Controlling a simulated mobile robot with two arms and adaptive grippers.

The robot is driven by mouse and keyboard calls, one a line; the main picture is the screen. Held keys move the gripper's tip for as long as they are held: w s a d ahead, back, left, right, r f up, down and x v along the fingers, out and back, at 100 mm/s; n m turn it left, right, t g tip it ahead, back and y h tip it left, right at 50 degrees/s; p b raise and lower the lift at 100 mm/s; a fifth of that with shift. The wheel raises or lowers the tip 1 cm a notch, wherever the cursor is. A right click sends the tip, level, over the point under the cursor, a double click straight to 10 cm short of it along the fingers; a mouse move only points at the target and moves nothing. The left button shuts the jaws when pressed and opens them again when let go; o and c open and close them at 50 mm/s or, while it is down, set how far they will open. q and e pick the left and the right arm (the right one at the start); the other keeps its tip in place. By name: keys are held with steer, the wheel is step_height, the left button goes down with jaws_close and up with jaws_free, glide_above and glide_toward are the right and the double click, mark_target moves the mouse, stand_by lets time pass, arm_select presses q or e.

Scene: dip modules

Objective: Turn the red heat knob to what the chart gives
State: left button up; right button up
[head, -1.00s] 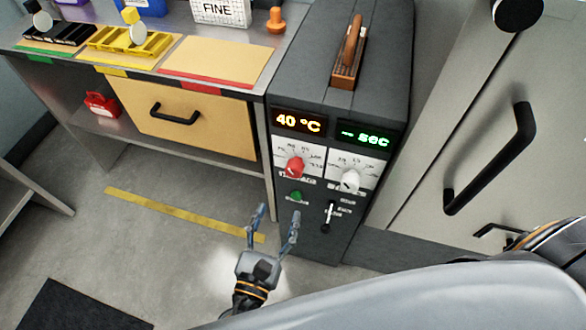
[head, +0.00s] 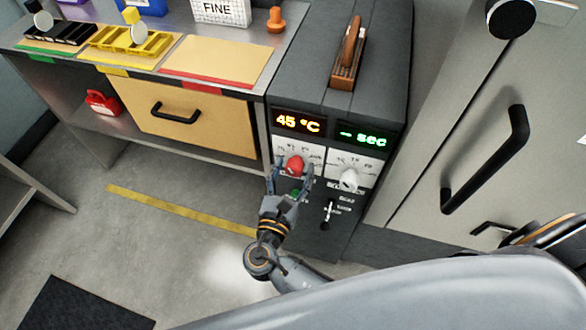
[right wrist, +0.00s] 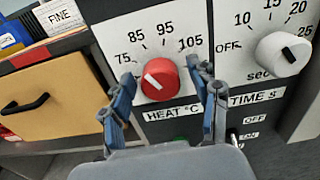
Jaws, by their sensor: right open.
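The red heat knob (head: 295,166) is on the front of the dark machine, under a display (head: 298,122) that reads 45 °C. In the right wrist view the red knob (right wrist: 160,79) has a white pointer line tilted up-left, on a dial marked 75, 85, 95 and 105. My right gripper (head: 292,172) is open, with one finger on each side of the knob. In the right wrist view the gripper (right wrist: 165,85) shows gaps beside the knob. No chart can be made out. My left gripper is not in view.
The white time knob (head: 349,180) sits to the right, under a green "- sec" display (head: 363,137). A small lever (head: 328,212) and a green button (head: 294,194) are below. A cabinet with a black handle (head: 487,162) stands to the right.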

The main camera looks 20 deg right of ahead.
steer(key=c, duration=1.2)
steer(key=shift+m, duration=0.8)
steer(key=o, duration=1.2)
steer(key=v, duration=1.2)
